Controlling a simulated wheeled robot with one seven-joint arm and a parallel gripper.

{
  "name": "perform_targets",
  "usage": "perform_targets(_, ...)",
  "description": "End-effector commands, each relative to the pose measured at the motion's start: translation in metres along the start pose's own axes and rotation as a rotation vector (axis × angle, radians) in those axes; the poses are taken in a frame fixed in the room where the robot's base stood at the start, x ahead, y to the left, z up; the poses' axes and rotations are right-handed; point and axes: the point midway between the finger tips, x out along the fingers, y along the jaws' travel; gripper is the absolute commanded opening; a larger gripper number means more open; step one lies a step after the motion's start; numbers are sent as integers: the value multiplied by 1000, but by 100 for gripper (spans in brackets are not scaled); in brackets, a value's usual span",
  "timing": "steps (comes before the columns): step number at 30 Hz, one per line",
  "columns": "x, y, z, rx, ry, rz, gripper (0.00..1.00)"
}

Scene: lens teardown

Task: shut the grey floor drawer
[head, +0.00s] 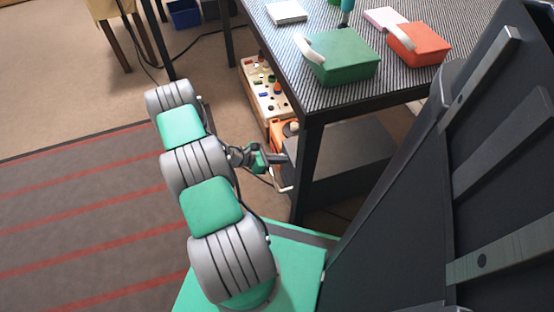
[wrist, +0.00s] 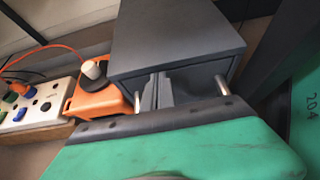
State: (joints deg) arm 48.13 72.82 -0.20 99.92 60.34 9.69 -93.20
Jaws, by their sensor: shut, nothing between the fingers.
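The grey floor drawer (head: 345,148) is a plain dark grey box low under the striped-top table. In the wrist view the grey drawer (wrist: 178,38) fills the upper middle, its front face turned toward me. My gripper (head: 277,160) is at the drawer's near left end, low beside the table leg. In the wrist view its two fingers (wrist: 157,92) are together and empty, pointing at the drawer front between two short metal posts. The fingertips are at or very close to that face; I cannot tell whether they touch. How far the drawer stands out is unclear.
An orange box (wrist: 95,100) with a pale knob stands just left of the drawer. Beside it is a white panel with coloured knobs (head: 264,87). The black table leg (head: 307,165) is close to my gripper. A green box (head: 343,60) and a red box (head: 418,45) stand on the table.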

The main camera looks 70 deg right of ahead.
Motion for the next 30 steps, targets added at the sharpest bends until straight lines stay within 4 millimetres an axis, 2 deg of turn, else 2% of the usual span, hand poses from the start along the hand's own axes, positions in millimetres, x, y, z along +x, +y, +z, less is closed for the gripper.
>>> perform_targets(1, 6, 0, 5, 5, -8, 0, 0)
perform_targets(8, 11, -1, 9, 11, -12, -6, 0)
perform_targets(14, 2, -3, 4, 12, -10, -8, 0)
perform_targets(18, -24, -6, -10, 2, -5, -2, 0)
perform_targets(24, -86, -5, -9, 1, -2, 3, 0)
perform_targets(27, -107, -6, -11, -1, -2, 2, 0)
perform_targets(30, -120, -6, -12, 0, -2, 0, 0)
